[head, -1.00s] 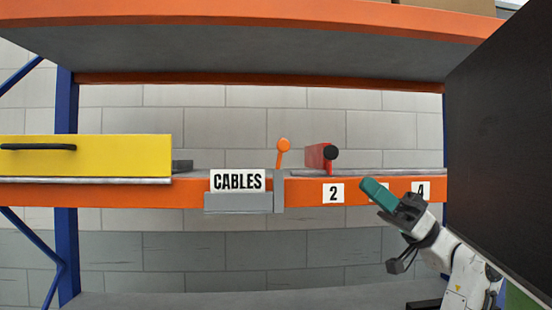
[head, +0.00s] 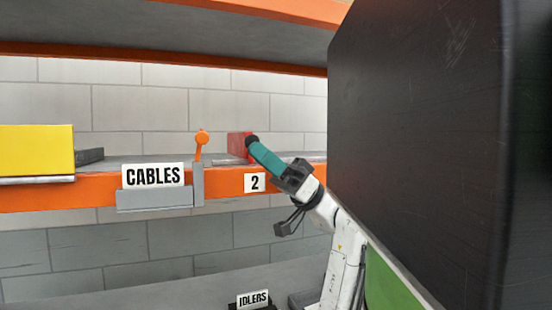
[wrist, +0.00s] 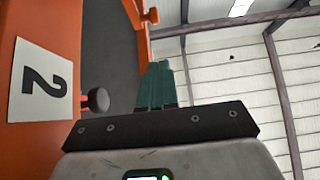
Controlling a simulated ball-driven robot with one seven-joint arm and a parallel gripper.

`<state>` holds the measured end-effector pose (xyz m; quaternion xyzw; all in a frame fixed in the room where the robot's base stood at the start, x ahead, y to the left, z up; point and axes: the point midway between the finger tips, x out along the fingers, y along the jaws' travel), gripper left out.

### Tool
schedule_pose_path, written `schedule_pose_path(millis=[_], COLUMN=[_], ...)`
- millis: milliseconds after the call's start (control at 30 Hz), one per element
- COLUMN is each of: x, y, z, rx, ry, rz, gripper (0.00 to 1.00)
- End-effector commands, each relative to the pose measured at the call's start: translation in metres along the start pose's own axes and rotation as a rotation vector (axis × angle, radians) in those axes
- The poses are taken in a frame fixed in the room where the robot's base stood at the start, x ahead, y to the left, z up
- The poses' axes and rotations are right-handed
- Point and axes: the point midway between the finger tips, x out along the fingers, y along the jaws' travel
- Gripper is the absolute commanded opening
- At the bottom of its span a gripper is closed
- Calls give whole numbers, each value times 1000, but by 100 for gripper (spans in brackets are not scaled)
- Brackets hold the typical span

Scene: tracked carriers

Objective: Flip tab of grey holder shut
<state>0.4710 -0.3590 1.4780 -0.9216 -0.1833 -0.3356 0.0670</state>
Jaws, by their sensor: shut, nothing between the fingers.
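The grey holder (head: 150,200) is on the orange shelf beam and bears a white CABLES card (head: 154,175). Its orange tab (head: 202,140) stands up at the holder's right end, round knob on top. My gripper (head: 254,145) is shut and empty, its teal fingers pointing up and left, to the right of the tab and apart from it.
A red block (head: 237,145) with a black knob stands on the shelf behind my fingertips. A label 2 (head: 255,183) is on the beam below. A yellow drawer (head: 36,150) is at left. A large black panel (head: 420,130) fills the right. An IDLERS card (head: 252,299) is lower down.

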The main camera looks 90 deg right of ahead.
Motion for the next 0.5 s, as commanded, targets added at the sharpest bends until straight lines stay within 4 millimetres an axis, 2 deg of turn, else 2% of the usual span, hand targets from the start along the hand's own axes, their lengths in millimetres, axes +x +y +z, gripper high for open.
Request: schedule_pose_path(millis=[33, 167, 300, 500], x=[14, 38, 51, 60], y=[-1, -1, 0, 0], z=[-3, -3, 14, 26], rx=[0, 1, 4, 1], ry=[-3, -2, -1, -1], rz=[-2, -2, 0, -1], gripper=[0, 0, 0, 0])
